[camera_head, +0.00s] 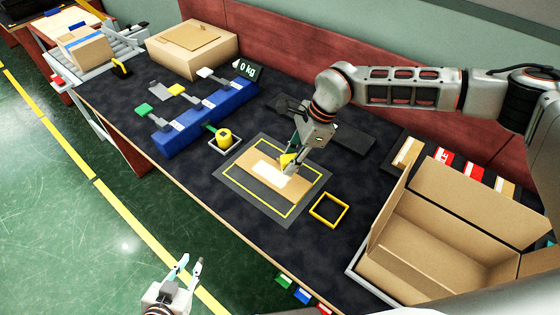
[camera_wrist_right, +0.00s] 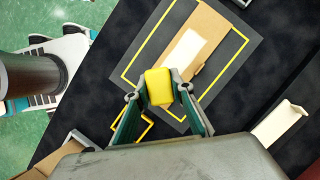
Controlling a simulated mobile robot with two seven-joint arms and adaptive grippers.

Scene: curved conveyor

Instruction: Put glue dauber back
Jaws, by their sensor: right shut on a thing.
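My right gripper (camera_head: 290,168) is shut on a yellow block-like thing, seemingly the glue dauber (camera_head: 287,160), above the flat cardboard piece (camera_head: 258,164). In the right wrist view the yellow dauber (camera_wrist_right: 159,87) sits between both fingertips of my right gripper (camera_wrist_right: 162,92). The cardboard (camera_wrist_right: 205,28) has a pale patch and lies on a dark mat with a yellow outline. A yellow pot (camera_head: 223,138) with a green part stands in a pale square holder. An empty yellow square frame (camera_head: 329,210) lies beside the mat. My left gripper (camera_head: 190,264) is open and empty, over the floor.
An open cardboard box (camera_head: 440,220) stands at the right. A blue rack (camera_head: 205,118) with coloured-handled tools lies left of the mat. A closed box (camera_head: 193,48), a scale display (camera_head: 247,69) and a conveyor are further back. The table's front edge is mostly clear.

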